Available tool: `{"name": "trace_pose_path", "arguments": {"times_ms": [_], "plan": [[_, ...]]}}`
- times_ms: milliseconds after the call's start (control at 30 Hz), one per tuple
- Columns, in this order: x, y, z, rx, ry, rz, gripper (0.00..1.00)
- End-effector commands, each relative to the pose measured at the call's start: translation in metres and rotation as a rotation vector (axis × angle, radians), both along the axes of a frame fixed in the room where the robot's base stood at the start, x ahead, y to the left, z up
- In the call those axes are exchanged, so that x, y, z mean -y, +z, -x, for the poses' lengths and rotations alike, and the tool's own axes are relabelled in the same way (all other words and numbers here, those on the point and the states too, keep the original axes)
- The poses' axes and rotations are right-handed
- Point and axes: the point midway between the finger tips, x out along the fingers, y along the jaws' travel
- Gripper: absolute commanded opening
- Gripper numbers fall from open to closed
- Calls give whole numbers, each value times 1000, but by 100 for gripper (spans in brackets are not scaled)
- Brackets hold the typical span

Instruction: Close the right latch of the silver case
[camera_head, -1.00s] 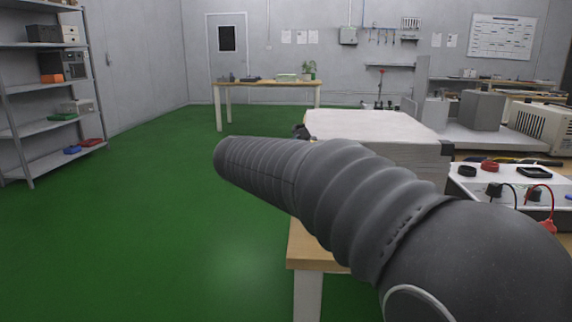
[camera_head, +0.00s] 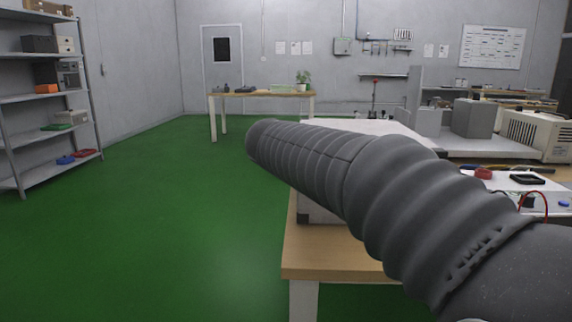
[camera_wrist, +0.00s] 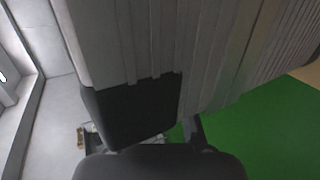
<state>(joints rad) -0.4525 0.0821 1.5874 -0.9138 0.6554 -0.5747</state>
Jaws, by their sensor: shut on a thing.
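The silver case (camera_head: 318,215) sits on the wooden bench, mostly hidden behind my arm in the head view. Its pale top (camera_head: 370,127) and a dark lower corner show. In the wrist view its ribbed grey side (camera_wrist: 150,40) fills the upper part, with a black corner piece (camera_wrist: 130,112) close in front of my gripper. My gripper (camera_wrist: 145,140) is dark and only partly seen at the bottom of the wrist view. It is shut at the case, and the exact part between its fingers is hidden. The right latch cannot be made out in either view.
The wooden bench (camera_head: 330,262) has a free front edge. To the right stand a white panel with cables (camera_head: 525,190), a grey box (camera_head: 473,118) and a beige instrument (camera_head: 535,133). Green floor (camera_head: 180,230) is open on the left, beside a shelf rack (camera_head: 50,97).

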Motion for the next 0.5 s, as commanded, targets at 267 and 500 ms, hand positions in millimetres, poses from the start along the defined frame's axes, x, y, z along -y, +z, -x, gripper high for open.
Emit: {"name": "trace_pose_path", "arguments": {"times_ms": [267, 500], "plan": [[0, 2, 0, 4, 1, -9, 0], [0, 2, 0, 4, 1, -8, 29]]}}
